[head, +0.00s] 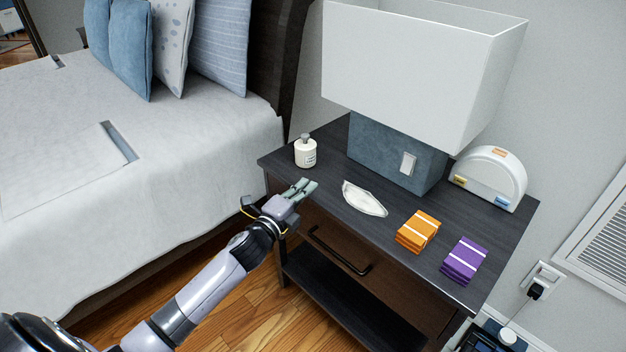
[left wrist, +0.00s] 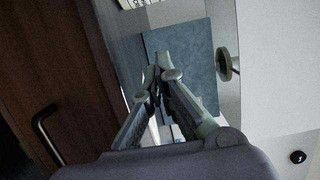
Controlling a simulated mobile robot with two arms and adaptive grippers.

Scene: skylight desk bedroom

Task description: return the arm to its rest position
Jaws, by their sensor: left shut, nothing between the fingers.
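My left arm reaches in from the lower left in the head view. My left gripper (head: 303,187) is at the front left edge of the dark nightstand (head: 330,152), in front of the white bottle (head: 306,153) and left of the white folded mask (head: 364,199). Its fingers are together with nothing between them. In the left wrist view the closed fingers (left wrist: 160,78) show in front of the blue-grey lamp base (left wrist: 205,45). I cannot tell whether the fingertips touch the nightstand top. My right gripper is not in view.
A lamp with a white shade (head: 410,75) stands at the back of the nightstand. An orange pack (head: 418,231), a purple pack (head: 464,260) and a white arched object (head: 490,172) are to the right. The drawer handle (head: 338,252) sticks out in front. The bed (head: 190,170) is at left.

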